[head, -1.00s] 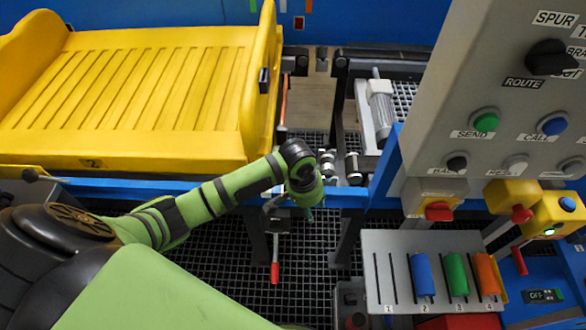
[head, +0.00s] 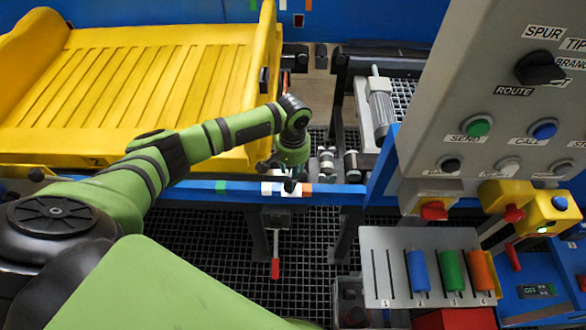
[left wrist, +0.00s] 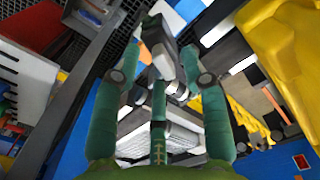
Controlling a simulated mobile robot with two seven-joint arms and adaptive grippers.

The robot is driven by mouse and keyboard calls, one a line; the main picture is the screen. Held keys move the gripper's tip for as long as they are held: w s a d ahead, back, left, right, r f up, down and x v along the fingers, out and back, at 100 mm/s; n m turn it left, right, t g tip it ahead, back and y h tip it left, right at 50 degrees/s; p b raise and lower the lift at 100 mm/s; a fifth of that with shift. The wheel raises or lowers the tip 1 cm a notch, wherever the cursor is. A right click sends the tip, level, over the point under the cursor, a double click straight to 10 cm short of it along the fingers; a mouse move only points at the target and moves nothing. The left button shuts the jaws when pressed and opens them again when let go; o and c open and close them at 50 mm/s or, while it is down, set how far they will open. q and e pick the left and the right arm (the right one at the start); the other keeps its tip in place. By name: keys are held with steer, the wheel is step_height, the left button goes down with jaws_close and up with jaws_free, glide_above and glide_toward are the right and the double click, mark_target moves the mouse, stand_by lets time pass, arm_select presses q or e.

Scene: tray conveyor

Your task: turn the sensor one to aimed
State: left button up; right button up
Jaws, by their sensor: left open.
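My left gripper (head: 280,176) hangs over the blue rail in front of the yellow tray, with its fingers pointing down. It also shows in the left wrist view (left wrist: 160,60), with its teal fingers spread apart. A grey block with a dark round end (left wrist: 160,48) shows between and beyond the fingertips; it may be the sensor, but I cannot read a label. In the head view a small dark part (head: 289,186) sits at the rail by coloured marks, close under the gripper. I cannot tell whether the fingers touch it. My right gripper is out of view.
A yellow tray (head: 150,36) stands behind the rail (head: 335,197). A red-handled lever (head: 275,268) hangs below it. At right are a control panel (head: 455,95) with a knob and buttons, and a slotted plate (head: 385,238) with blue, green and orange cylinders.

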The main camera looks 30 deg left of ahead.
arm_select(q)
steer(key=shift+f, duration=0.35)
